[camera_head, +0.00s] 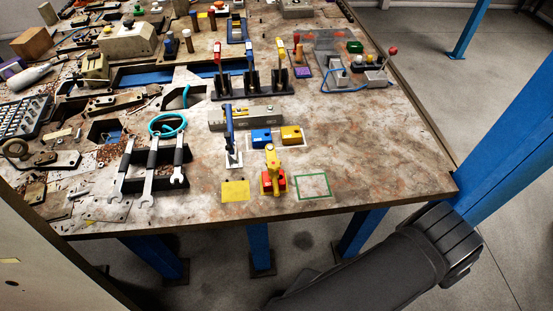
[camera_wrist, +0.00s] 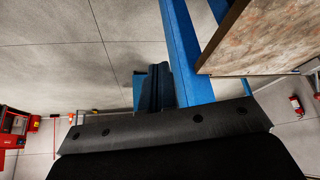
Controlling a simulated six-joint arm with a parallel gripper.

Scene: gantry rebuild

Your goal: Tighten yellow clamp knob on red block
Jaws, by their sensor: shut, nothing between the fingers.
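The red block (camera_head: 280,183) sits near the front edge of the workbench. A yellow clamp (camera_head: 270,163) stands upright on it, its narrow top part (camera_head: 270,149) highest, and partly hides the block. I cannot tell how tight the clamp is. My gripper (camera_wrist: 156,76) shows only in the wrist view, as a dark narrow shape beyond its grey bolted plate. It is shut and empty, over the floor and apart from the clamp. The wrist view shows neither the block nor the clamp.
A yellow square (camera_head: 235,191) and a green outline (camera_head: 313,186) flank the red block. A blue block (camera_head: 261,137), a yellow block (camera_head: 291,134) and a blue-handled clamp (camera_head: 230,140) stand behind. Wrenches (camera_head: 150,175) lie left.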

